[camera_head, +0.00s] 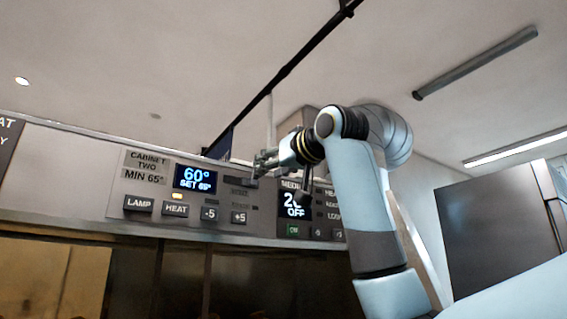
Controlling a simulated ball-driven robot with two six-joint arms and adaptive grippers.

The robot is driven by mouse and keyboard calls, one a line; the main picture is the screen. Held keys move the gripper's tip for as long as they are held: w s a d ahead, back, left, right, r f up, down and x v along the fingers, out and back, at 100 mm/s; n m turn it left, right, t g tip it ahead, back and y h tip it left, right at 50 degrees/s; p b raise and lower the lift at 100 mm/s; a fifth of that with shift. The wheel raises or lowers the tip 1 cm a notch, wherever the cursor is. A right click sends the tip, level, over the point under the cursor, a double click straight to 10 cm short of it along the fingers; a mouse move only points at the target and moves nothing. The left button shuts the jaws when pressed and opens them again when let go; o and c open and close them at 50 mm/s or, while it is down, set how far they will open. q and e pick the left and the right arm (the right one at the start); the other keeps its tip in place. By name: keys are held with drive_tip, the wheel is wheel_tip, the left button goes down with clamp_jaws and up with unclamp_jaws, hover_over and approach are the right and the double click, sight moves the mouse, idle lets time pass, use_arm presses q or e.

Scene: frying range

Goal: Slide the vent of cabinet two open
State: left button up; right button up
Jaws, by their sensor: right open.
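The control panel of cabinet two (129,185) is at left centre, with a label reading "CABINET TWO MIN 65°". Its blue display (195,179) reads 60°, set 65°. Right of the display is a dark slot-like strip (240,182) with small blurred labels below it; it may be the vent, and its position cannot be read. My right gripper (259,167) is open and empty, with its fingertips pointing left, just above the right end of that strip. Whether they touch the panel cannot be told. My left gripper is out of view.
Below the display are LAMP (138,204), HEAT (175,209), -5 and +5 buttons. A neighbouring panel with a display (295,205) reading OFF is partly hidden by my right arm. A dark steel cabinet (500,225) stands at right. A black rail (300,58) runs overhead.

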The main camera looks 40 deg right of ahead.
drive_tip(key=s, duration=0.6)
drive_tip(key=shift+s+a, duration=0.15)
drive_tip(key=shift+s, duration=0.1)
